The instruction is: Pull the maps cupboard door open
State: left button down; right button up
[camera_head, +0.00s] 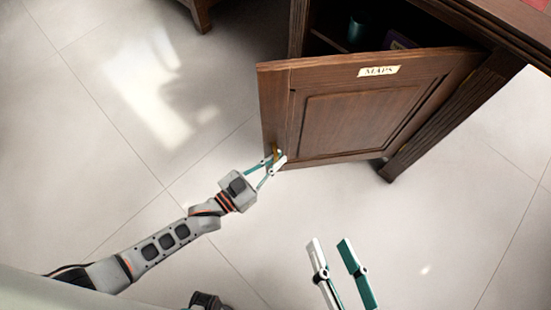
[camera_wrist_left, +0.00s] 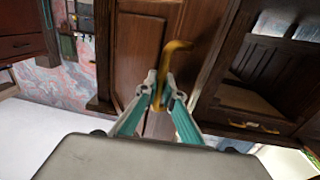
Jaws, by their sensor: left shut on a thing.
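The maps cupboard door (camera_head: 357,117) is dark wood with a label reading "MAPS" (camera_head: 378,71) near its top edge. It stands partly open, swung out from the desk, with the dark interior showing behind it. My left gripper (camera_head: 276,159) is shut on the brass handle at the door's free edge, at the lower left of the door. In the left wrist view the brass handle (camera_wrist_left: 172,58) is a hooked bar between the fingertips of my left gripper (camera_wrist_left: 160,97). My right gripper (camera_head: 335,254) is open and empty over the floor, apart from the door.
The wooden desk (camera_head: 509,22) fills the upper right, with a fluted leg at the door's hinge side. A dark green object (camera_head: 357,28) stands inside the cupboard. Another wooden leg (camera_head: 201,14) shows at the top left. The pale tiled floor (camera_head: 100,120) is clear.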

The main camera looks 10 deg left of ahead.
pick_arm(q)
jog(key=c, duration=2.4)
grip_release()
jog(key=shift+f, duration=0.1)
jog(key=shift+c, duration=0.2)
jog(key=v, duration=1.2)
jog(key=shift+s, duration=0.1)
